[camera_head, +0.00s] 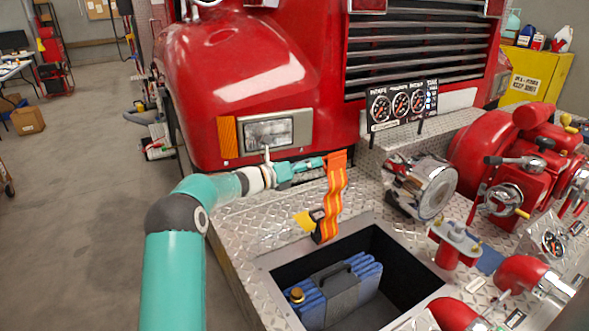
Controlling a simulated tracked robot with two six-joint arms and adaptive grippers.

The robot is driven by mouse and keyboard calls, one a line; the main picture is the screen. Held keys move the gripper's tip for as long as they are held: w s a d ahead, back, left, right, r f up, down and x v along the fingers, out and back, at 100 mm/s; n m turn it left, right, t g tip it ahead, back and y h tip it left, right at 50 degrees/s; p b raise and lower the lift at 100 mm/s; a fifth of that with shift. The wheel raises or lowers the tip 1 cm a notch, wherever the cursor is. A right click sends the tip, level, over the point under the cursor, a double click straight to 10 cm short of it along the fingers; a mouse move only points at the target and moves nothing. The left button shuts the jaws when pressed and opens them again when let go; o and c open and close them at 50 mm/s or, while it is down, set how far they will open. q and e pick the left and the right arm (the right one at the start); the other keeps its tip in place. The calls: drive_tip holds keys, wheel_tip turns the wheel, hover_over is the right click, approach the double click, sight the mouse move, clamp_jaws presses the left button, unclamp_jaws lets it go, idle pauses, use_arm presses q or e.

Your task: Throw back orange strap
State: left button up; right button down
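The orange strap (334,200) with lighter stripes stands in a wavy line above the bumper. Its lower end meets a dark piece at the back left edge of the open well, and a yellow tab (304,221) sits beside it. My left gripper (322,162) reaches in from the left and is at the strap's upper end. Its fingers look closed on the strap, though they are small in the view. The open well (285,268) holds a folded blue hose (367,273) with a dark band around it. My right gripper is not in view.
The red truck front (235,70) rises close behind my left arm. A gauge panel (402,103), a chrome cap (421,186) and red pump parts (510,190) stand to the right. The diamond-plate bumper (245,228) is bare left of the well.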

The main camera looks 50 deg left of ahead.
use_arm(q)
drive_tip(key=v, duration=0.5)
drive_tip(key=shift+s, duration=0.35)
drive_tip(key=shift+a, duration=0.1)
